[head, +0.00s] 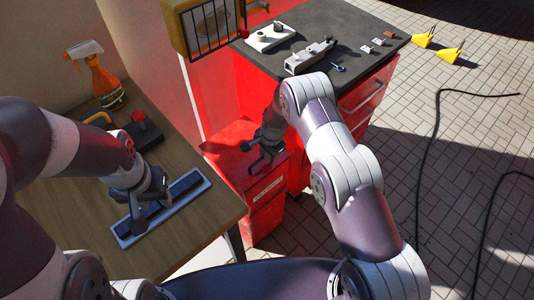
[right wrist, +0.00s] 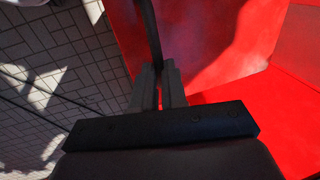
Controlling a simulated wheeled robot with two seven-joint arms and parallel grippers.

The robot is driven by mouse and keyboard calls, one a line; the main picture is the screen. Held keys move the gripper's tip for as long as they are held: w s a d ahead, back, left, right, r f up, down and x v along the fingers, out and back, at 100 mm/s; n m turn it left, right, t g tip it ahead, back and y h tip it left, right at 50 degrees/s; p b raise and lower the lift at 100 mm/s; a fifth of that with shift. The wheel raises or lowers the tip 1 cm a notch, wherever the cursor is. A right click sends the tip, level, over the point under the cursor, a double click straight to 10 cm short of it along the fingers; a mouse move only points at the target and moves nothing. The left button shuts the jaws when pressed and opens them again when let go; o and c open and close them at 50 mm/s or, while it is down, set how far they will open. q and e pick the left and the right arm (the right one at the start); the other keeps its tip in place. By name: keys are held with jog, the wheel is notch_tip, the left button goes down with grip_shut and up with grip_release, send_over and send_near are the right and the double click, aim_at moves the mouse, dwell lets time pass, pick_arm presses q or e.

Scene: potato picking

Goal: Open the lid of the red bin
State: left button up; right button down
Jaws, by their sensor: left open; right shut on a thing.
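The red bin (head: 266,213) stands on the floor between the wooden table and the red cabinet, with a pale label on its front. Its red lid (head: 228,142) is on top, partly hidden by my right arm; I cannot tell whether it is raised. My right gripper (head: 254,160) is at the bin's top. In the right wrist view my right gripper (right wrist: 159,90) is shut on a thin dark bar (right wrist: 151,35), which looks like a lid handle, with red surfaces behind. My left gripper (head: 148,203) is open and empty over the wooden table.
The wooden table (head: 75,190) holds a grey-rimmed tray (head: 190,198) below my left gripper, an orange spray bottle (head: 104,82) and a red-knobbed dark device (head: 140,125). The red cabinet (head: 362,92) stands behind the bin. Black cables (head: 437,130) lie on the paved floor at right.

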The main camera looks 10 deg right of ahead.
pick_arm(q)
jog(key=shift+s+r+p, duration=0.3)
jog(key=shift+r+p, duration=0.2)
jog(key=shift+r, duration=0.2)
pick_arm(e)
jog(key=w+a+r, duration=0.2)
jog(key=w+r, duration=0.1)
jog(key=r, duration=0.2)
jog(key=w+a+r+g, duration=0.1)
jog(key=w+a+r, duration=0.1)
jog(key=r, duration=0.4)
jog(key=shift+w+a+h, duration=0.25)
jog(key=shift+w+h, duration=0.05)
jog(key=shift+w, duration=0.3)
